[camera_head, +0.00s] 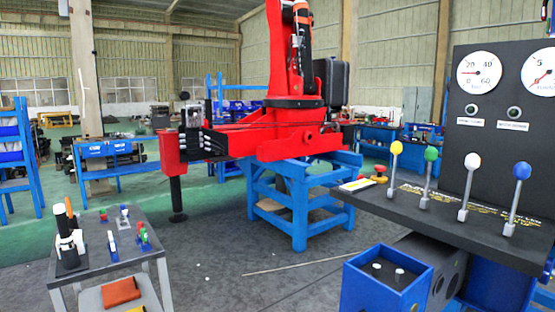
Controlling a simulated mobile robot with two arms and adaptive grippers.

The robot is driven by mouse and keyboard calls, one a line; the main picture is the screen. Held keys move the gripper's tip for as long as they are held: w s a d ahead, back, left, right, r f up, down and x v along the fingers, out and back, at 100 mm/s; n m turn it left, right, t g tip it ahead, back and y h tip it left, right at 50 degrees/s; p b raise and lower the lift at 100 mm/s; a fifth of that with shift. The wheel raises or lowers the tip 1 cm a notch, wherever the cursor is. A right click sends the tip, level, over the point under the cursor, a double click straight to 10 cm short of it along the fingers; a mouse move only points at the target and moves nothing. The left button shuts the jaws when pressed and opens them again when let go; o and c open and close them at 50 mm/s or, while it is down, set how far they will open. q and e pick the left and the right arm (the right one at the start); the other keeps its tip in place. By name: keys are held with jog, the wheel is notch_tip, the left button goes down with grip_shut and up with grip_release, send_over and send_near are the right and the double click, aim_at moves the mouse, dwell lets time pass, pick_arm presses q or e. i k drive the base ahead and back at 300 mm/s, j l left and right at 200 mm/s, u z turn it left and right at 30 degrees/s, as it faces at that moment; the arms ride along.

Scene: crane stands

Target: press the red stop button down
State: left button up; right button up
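The red stop button (381,170) sits at the left end of the dark control shelf (440,218), at the right of the head view. It is a small red cap over a yellow and red base. How far down the cap sits is too small to tell. Neither of my grippers shows in the head view.
Several levers with coloured knobs, such as the yellow one (396,148), stand right of the button. A flat yellow-and-white item (357,185) lies left of it. A blue box (415,295) stands below the shelf. A grey table (95,268) with small items is at left.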

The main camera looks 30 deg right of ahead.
aim_at(380, 169)
jog(key=i+z, duration=0.15)
jog(key=i, duration=0.35)
jog(key=i+j+z, duration=0.15)
jog(key=i, duration=0.3)
jog(key=i+j+z, duration=0.2)
jog(key=i, duration=0.25)
